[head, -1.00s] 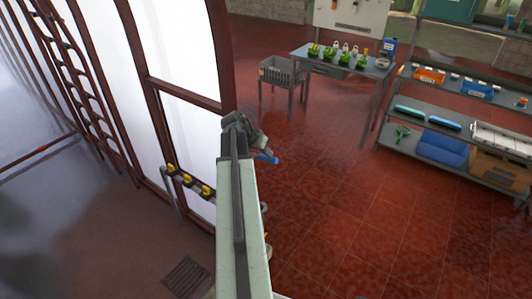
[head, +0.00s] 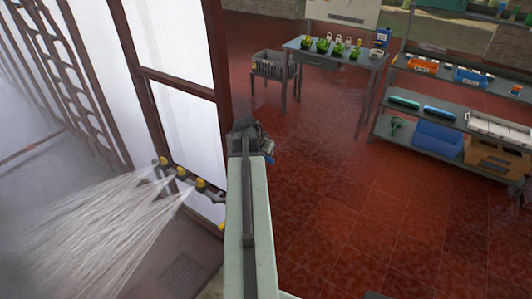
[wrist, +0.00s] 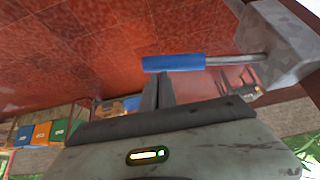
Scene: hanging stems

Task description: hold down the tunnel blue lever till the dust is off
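The blue lever grip (wrist: 173,63) lies across the wrist view, on a metal rod running right into a grey housing (wrist: 283,45). My gripper (wrist: 157,84) has its two fingers together, with the tips at the lever grip near its left end. They look in contact, but the exact touch is hard to tell. In the head view my gripper (head: 246,135) is beside the dark red tunnel frame (head: 222,60), and my arm hides most of the lever. Yellow nozzles (head: 181,172) on a bar spray water fans (head: 125,215) to the left. Dust cannot be made out.
White translucent panels (head: 185,110) stand left of my arm, with a floor grate (head: 182,268) below. At the back is a table (head: 360,58) with green items, beside a grey crate (head: 275,68). Shelves (head: 440,120) stand right. The red tiled floor (head: 330,200) between is clear.

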